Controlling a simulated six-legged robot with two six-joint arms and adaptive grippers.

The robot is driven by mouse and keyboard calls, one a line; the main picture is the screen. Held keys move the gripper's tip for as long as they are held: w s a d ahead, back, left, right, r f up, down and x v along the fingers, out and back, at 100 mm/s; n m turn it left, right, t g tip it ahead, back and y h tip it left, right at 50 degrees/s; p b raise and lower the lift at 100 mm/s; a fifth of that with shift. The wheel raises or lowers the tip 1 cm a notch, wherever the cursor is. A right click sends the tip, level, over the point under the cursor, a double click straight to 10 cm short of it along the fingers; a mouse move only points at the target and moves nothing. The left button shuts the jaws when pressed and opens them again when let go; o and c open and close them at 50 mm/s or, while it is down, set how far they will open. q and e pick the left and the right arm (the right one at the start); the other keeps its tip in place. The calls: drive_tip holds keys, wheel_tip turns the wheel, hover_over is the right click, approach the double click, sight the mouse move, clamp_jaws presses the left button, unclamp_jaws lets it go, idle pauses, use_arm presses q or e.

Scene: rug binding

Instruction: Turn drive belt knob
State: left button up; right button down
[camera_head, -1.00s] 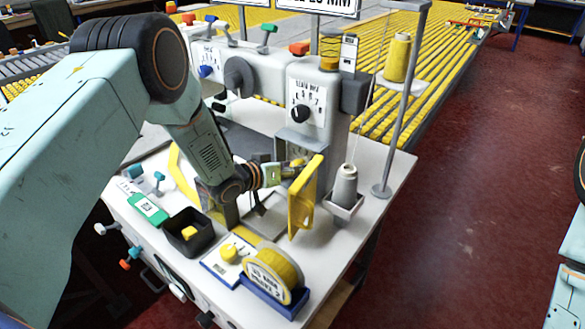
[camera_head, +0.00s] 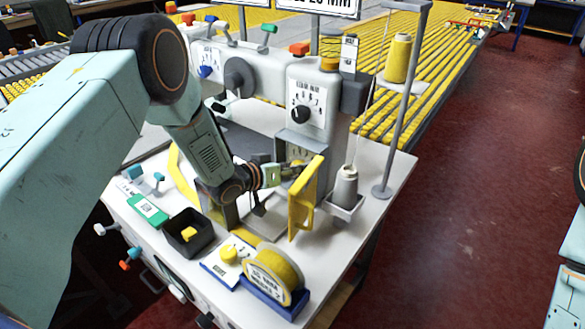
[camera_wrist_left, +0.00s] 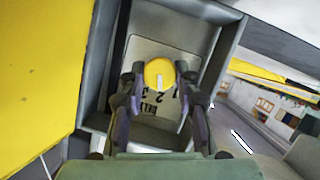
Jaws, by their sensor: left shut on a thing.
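The drive belt knob (camera_wrist_left: 159,75) is round and yellow with a white pointer mark. It sits on a pale dial plate (camera_wrist_left: 150,112) marked with numbers and "BELT", inside a grey box-like recess (camera_wrist_left: 228,60) on the sewing machine (camera_head: 325,130). My left gripper (camera_wrist_left: 159,88) is shut on the knob, one finger on each side. In the head view the left gripper (camera_head: 291,170) reaches into the recess from the left, behind the open yellow cover (camera_head: 302,205); the knob is mostly hidden there. My right gripper is out of view.
The yellow cover stands close beside the gripper. A thread cone (camera_head: 345,187), yellow tape roll (camera_head: 274,275), black bin (camera_head: 183,238) and a plate with another yellow knob (camera_head: 229,253) are on the white table (camera_head: 385,165). A grey pole (camera_head: 402,110) rises at the right.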

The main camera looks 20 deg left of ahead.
use_arm(q)
drive_tip(key=m+y, duration=0.1)
drive_tip(key=m, duration=0.1)
drive_tip(key=shift+d+m+t+y, duration=0.2)
drive_tip(key=shift+m+t+y, duration=0.1)
drive_tip(key=shift+y, duration=0.1)
clamp_jaws()
drive_tip(key=shift+s+m+y, duration=0.1)
drive_tip(key=shift+m+y, duration=0.6)
drive_tip(key=shift+m, duration=0.3)
drive_tip(key=o, duration=1.1)
unclamp_jaws()
drive_tip(key=shift+o, duration=0.2)
drive_tip(key=v, duration=1.2)
drive_tip(key=shift+f, duration=0.2)
